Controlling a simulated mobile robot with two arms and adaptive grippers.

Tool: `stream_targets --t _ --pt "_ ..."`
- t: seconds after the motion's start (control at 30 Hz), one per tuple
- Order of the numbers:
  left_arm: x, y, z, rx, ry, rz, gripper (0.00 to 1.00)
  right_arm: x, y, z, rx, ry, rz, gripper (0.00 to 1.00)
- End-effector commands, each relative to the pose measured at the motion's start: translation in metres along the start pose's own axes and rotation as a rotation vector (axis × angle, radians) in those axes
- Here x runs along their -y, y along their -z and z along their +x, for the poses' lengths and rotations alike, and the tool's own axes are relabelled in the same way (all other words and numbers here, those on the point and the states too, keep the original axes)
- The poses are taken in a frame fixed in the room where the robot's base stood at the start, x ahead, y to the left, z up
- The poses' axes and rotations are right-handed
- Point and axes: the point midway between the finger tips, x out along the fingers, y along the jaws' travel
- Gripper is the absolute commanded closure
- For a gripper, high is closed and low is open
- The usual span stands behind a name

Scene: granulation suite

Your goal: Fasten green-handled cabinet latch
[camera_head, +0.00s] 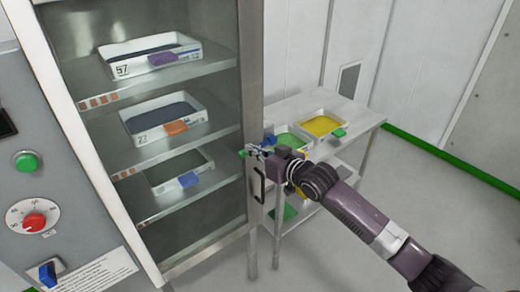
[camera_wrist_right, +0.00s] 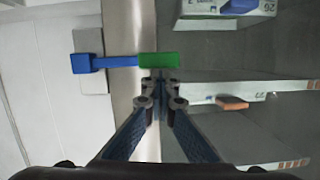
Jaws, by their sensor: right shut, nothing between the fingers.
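The cabinet latch is a blue lever (camera_wrist_right: 115,62) with a green handle (camera_wrist_right: 160,60). In the right wrist view it lies sideways across the pale door frame (camera_wrist_right: 122,110), its blue pivot block (camera_wrist_right: 87,64) on the left. In the head view the green handle (camera_head: 243,153) shows at the right edge of the cabinet (camera_head: 250,75), with a blue part (camera_head: 269,140) of the latch behind my gripper. My right gripper (camera_head: 254,151) is shut and empty, its fingertips (camera_wrist_right: 160,84) just beside the green handle; I cannot tell whether they touch it. My left gripper is out of view.
Trays (camera_head: 150,57) with coloured tabs stand on the cabinet shelves. A black door handle (camera_head: 260,185) is below the latch. A steel table (camera_head: 352,112) with green and yellow trays stands close on the right. Floor (camera_head: 400,200) is open further right.

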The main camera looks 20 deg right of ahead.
Motion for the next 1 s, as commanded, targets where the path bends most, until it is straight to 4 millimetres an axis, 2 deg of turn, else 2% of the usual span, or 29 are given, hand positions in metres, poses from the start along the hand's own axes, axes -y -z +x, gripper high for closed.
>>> stream_targets --t 0.03,0.33,0.4,0.8,1.0 --pt "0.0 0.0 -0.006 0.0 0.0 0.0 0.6 0.001 0.009 -0.001 -0.007 0.001 0.0 1.0" --pt "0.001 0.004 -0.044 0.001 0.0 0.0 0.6 0.003 0.051 -0.006 -0.01 -0.002 -0.001 1.0" --pt "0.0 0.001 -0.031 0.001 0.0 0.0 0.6 0.002 0.039 -0.015 -0.008 -0.002 -0.001 1.0" --pt "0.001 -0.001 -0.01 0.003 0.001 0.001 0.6 0.004 0.039 -0.082 -0.008 -0.002 -0.004 1.0" --pt "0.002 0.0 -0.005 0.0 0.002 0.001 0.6 0.004 0.04 -0.101 -0.007 -0.002 -0.002 1.0"
